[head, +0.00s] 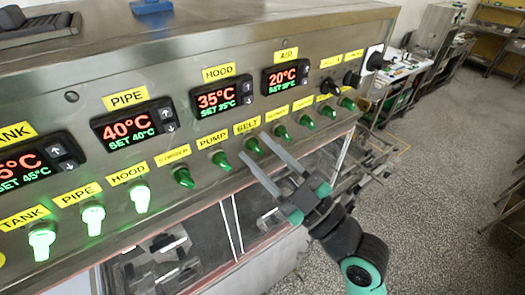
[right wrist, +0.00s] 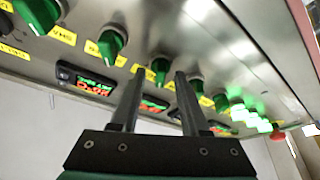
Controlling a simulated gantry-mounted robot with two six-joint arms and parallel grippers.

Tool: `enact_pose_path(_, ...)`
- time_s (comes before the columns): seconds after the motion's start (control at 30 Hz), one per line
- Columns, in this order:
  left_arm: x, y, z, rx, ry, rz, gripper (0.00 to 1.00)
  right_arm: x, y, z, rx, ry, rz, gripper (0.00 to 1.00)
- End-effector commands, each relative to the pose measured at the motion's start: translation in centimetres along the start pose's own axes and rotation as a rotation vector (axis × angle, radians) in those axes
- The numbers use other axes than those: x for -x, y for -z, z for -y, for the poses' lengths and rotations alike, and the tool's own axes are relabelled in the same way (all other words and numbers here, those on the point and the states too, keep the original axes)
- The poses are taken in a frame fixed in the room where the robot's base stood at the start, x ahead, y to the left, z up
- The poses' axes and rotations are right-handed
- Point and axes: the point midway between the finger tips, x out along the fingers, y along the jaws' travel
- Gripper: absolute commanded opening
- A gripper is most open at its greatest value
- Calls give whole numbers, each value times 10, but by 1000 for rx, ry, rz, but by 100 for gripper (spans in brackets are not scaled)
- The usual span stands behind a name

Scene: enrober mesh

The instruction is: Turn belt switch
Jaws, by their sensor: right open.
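The belt switch (head: 253,147) is a dark green, unlit knob on the sloped steel panel, below the yellow BELT label (head: 247,126). My right gripper (head: 254,143) is open, with its two long grey fingers reaching up to the panel, one on each side of the belt switch. In the right wrist view, which looks along the fingers of the gripper (right wrist: 159,71), a green knob (right wrist: 160,66) shows between the fingertips. A gap seems to remain beside it; whether either finger touches it I cannot tell. My left gripper is not in view.
The unlit pump knob (head: 221,160) and another green knob (head: 281,131) flank the belt switch closely. The tank (head: 42,240), pipe and hood (head: 140,196) knobs glow bright green. Red digital displays (head: 224,96) sit above the row. Black knobs (head: 351,79) are at the right end.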

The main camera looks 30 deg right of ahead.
Motion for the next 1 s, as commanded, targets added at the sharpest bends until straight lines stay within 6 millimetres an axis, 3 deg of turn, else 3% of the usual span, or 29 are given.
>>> enact_pose_path(0.03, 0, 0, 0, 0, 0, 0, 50, 0, 0, 0, 0, 0, 0, 41)
enact_pose_path(0.27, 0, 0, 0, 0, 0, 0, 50, 0, 0, 0, 0, 0, 0, 0)
enact_pose_path(0.67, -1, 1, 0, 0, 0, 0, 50, 0, 0, 0, -19, -7, 0, 0)
enact_pose_path(1.0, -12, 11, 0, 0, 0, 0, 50, -1, 3, 0, -175, -69, 1, 0)
